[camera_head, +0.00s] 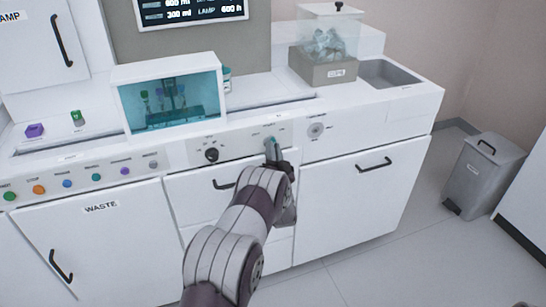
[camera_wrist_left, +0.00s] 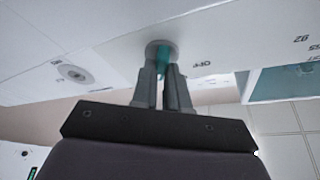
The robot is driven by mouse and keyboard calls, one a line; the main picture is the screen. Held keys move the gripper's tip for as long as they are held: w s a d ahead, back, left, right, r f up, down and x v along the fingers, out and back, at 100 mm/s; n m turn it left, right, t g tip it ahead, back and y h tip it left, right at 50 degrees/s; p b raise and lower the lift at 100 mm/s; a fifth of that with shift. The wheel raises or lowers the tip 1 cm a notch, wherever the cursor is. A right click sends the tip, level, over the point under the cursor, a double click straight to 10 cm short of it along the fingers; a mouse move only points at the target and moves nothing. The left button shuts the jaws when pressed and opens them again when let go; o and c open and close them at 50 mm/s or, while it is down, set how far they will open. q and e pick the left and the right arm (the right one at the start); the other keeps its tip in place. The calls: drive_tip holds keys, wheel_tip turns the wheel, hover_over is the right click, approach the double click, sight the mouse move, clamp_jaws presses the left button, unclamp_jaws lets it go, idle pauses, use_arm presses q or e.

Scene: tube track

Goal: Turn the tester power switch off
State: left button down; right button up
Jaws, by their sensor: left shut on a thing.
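The tester power switch (camera_wrist_left: 162,59) shows in the left wrist view as a teal lever on a round grey base, on the white front panel beside an OFF label (camera_wrist_left: 202,65). My left gripper (camera_wrist_left: 163,82) is shut on the lever, one finger on each side. In the head view my left gripper (camera_head: 271,148) is at the panel, right of the black knob, and its fingers mostly hide the switch. Which position the lever is in cannot be told. My right gripper is not in view.
A black knob (camera_head: 212,155) is left of the switch and a round keyhole-like fitting (camera_head: 316,130) is right of it. A row of coloured buttons (camera_head: 67,183) runs along the panel's left. Drawer handles (camera_head: 224,185) stick out below. A grey bin (camera_head: 475,178) stands right.

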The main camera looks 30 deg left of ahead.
use_arm(q)
drive_tip(key=shift+w+d+n+g+y+b, duration=0.1)
drive_tip(key=shift+n+g+y+b, duration=1.15)
drive_tip(key=shift+n+b, duration=1.75)
drive_tip(key=shift+w+d+n+g+y+b, duration=0.1)
drive_tip(key=shift+n+g+y+b, duration=1.15)
drive_tip(key=shift+n, duration=3)
drive_tip(key=shift+w+d+n+g+y+b, duration=0.1)
drive_tip(key=shift+n+g+y+b, duration=0.5)
drive_tip(key=shift+n+g+b, duration=2.35)
drive_tip(key=shift+n+t+p, duration=0.35)
drive_tip(key=shift+n+t, duration=0.55)
drive_tip(key=shift+t, duration=0.15)
drive_tip(key=c, duration=1.1)
unclamp_jaws()
drive_tip(key=shift+a, duration=0.1)
drive_tip(key=shift+c, duration=0.2)
